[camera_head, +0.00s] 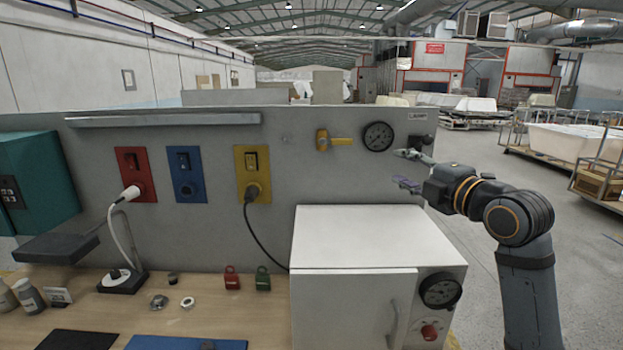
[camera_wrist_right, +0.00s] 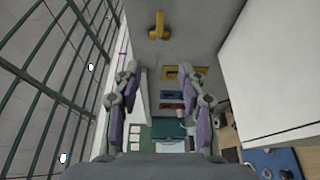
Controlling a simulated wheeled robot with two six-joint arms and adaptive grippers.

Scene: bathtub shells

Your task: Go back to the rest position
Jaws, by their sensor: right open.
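My right gripper (camera_head: 405,170) is open and empty. It is held in the air above the right side of the white cabinet (camera_head: 375,236), in front of the grey panel (camera_head: 300,165). In the right wrist view my right gripper (camera_wrist_right: 160,105) shows its two purple-padded fingers spread apart with nothing between them. My right arm comes in from the lower right of the head view. My left gripper does not show in either view.
The panel carries red (camera_head: 135,174), blue (camera_head: 186,174) and yellow (camera_head: 252,172) switch plates, a yellow valve handle (camera_head: 336,142) and a gauge (camera_head: 378,136). Red (camera_head: 231,278) and green (camera_head: 262,278) padlocks lie on the wooden bench (camera_head: 200,312). Carts with white tubs (camera_head: 570,140) stand at right.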

